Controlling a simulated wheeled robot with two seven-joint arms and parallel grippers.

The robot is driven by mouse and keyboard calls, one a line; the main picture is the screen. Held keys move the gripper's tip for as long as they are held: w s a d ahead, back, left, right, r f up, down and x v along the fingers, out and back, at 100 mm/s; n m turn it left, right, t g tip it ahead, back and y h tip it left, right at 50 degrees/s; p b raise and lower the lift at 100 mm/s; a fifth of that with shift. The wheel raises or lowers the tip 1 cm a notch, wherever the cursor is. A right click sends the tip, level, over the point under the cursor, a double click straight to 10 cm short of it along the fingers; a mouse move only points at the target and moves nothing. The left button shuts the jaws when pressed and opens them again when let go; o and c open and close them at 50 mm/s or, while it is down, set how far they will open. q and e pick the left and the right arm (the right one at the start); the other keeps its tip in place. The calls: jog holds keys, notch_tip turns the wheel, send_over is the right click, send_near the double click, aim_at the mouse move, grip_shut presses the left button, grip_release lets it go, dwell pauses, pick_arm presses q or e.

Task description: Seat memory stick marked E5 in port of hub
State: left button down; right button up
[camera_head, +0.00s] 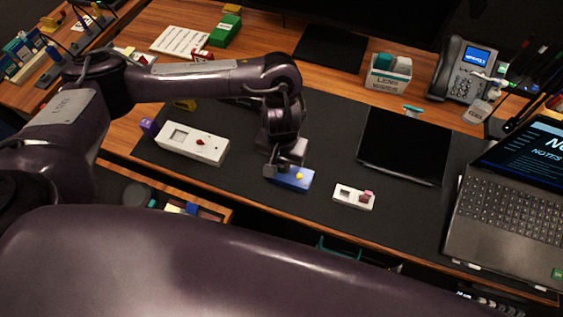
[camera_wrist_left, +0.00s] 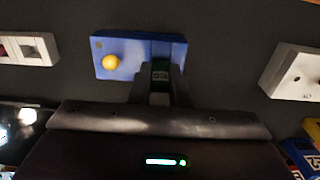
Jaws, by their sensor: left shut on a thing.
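My left gripper (camera_head: 287,160) is over a blue block with a yellow ball (camera_head: 290,181), on the dark desk mat. In the left wrist view, its fingers (camera_wrist_left: 159,80) are shut on a small dark green stick with a pale label (camera_wrist_left: 160,74). The label is too small to read. The stick is at the near right part of the blue block (camera_wrist_left: 128,46), beside the yellow ball. I cannot tell whether it is inside a port, because the fingers hide its lower end. My right gripper is not in view.
A black tablet (camera_head: 404,146) and a laptop (camera_head: 505,185) are further right.

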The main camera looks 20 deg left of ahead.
pick_arm(q)
jog(key=c, duration=1.4)
grip_release()
jog(key=shift+o, duration=0.2)
notch_tip(320, 180, up, 12)
jog(key=p, duration=0.3)
